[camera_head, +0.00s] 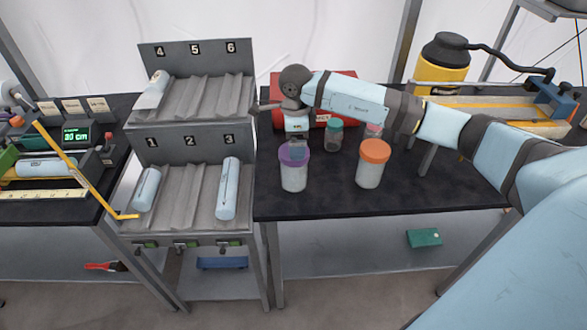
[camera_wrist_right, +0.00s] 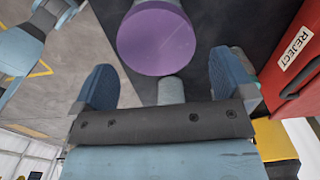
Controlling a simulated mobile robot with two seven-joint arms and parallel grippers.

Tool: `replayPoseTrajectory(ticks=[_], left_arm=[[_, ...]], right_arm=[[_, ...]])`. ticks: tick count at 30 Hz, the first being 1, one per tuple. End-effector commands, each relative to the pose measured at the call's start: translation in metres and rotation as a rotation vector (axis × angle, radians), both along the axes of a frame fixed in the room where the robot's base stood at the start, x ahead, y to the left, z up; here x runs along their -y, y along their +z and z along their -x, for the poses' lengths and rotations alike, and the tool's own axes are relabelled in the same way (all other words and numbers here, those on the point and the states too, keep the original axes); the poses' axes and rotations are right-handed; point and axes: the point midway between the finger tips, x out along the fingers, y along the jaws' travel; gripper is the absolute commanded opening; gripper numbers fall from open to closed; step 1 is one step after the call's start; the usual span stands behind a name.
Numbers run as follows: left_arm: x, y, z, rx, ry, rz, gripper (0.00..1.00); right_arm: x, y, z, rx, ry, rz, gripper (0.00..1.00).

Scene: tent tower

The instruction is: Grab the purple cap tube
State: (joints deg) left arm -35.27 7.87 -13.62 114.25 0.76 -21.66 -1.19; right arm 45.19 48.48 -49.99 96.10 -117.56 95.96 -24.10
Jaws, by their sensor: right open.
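The purple cap tube (camera_head: 293,170) is a clear, pale-filled jar with a wide purple lid. It stands upright near the front left of the black table. In the right wrist view its purple cap (camera_wrist_right: 156,42) lies just beyond and between the fingertips. My right gripper (camera_head: 297,142) points down just behind and above the purple cap. Its two blue fingers (camera_wrist_right: 162,60) are spread with nothing between them. Whether a finger touches the cap cannot be told. My left gripper is in neither view.
An orange-capped jar (camera_head: 373,165) stands to the right. A green-capped jar (camera_head: 335,133) and a red box (camera_head: 330,85) are behind; the REJECT label (camera_wrist_right: 295,48) shows close by in the wrist view. A numbered grey rack (camera_head: 190,190) adjoins on the left. The table's front right is clear.

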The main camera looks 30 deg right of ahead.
Motion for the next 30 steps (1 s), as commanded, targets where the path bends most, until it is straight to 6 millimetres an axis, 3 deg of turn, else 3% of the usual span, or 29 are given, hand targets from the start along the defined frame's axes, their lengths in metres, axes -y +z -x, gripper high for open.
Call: replayPoseTrajectory(ticks=[3,11,19,26,27,30], left_arm=[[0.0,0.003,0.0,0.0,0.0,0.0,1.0],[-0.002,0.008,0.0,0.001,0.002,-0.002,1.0],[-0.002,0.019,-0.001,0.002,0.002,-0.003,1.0],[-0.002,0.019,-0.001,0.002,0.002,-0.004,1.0],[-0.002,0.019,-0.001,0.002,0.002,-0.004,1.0],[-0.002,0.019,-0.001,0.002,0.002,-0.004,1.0]], right_arm=[[-0.001,-0.015,0.0,-0.001,-0.001,-0.002,1.0],[-0.002,-0.03,0.001,-0.002,-0.001,-0.003,1.0],[-0.004,-0.069,0.002,-0.002,-0.002,-0.003,1.0],[-0.004,-0.074,0.001,0.001,0.0,-0.003,1.0],[-0.004,-0.074,0.001,0.001,0.0,-0.003,0.98],[-0.004,-0.074,0.001,0.001,0.0,-0.003,0.75]])
